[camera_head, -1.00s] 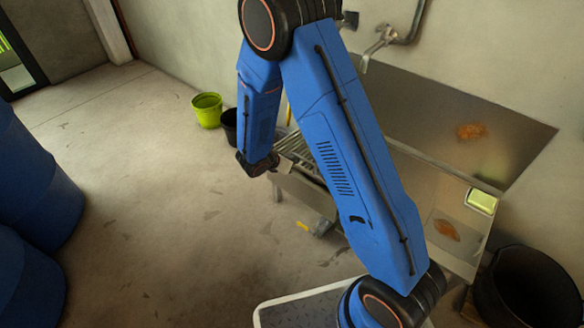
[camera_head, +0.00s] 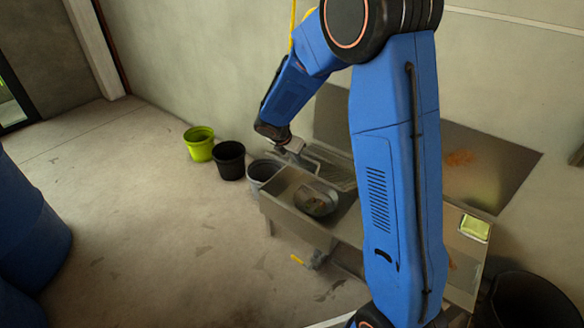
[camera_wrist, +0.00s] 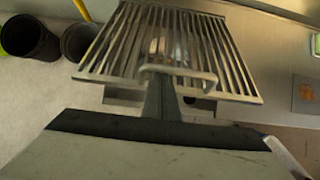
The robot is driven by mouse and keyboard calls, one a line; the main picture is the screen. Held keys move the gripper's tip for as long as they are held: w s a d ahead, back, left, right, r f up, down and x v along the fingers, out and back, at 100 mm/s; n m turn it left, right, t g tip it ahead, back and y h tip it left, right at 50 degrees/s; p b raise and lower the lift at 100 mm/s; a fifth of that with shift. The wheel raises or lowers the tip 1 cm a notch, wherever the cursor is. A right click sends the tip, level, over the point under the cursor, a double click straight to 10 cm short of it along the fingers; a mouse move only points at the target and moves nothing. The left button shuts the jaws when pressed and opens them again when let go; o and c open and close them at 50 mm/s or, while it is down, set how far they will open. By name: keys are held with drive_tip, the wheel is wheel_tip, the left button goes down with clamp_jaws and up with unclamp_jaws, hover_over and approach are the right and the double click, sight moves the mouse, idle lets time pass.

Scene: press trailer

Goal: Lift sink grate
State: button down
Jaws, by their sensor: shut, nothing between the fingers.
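The sink grate (camera_head: 335,168) is a grey slatted metal panel, raised at the back of the sink (camera_head: 290,208) and leaving the basin uncovered. The arm hides part of the sink. In the wrist view the grate (camera_wrist: 205,45) fills the upper middle, with its bent-bar handle (camera_wrist: 190,73) at the near edge. My gripper (camera_head: 284,146) is at the grate's left end. It also shows in the wrist view (camera_wrist: 161,92), shut, with its narrow tip at the handle bar. I cannot tell whether the tip is hooked through the handle or only touches it.
A round metal vessel (camera_head: 316,198) sits in the basin. A lime bucket (camera_head: 199,145), a black bucket (camera_head: 229,161) and a grey bucket (camera_head: 261,171) stand left of the sink. A yellow-green sponge (camera_head: 474,228) lies on the right counter.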

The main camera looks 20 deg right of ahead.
drive_tip(key=w+d+r+g+y, duration=0.1)
drive_tip(key=w+d+r, duration=0.5)
drive_tip(key=d, duration=0.3)
drive_tip(key=w+d+r+y, duration=0.1)
drive_tip(key=w+d+r, duration=0.6)
drive_tip(key=d, duration=0.2)
drive_tip(key=shift+w+d+r+g, duration=0.25)
drive_tip(key=shift+d+r+g, duration=0.05)
drive_tip(key=shift+g, duration=0.1)
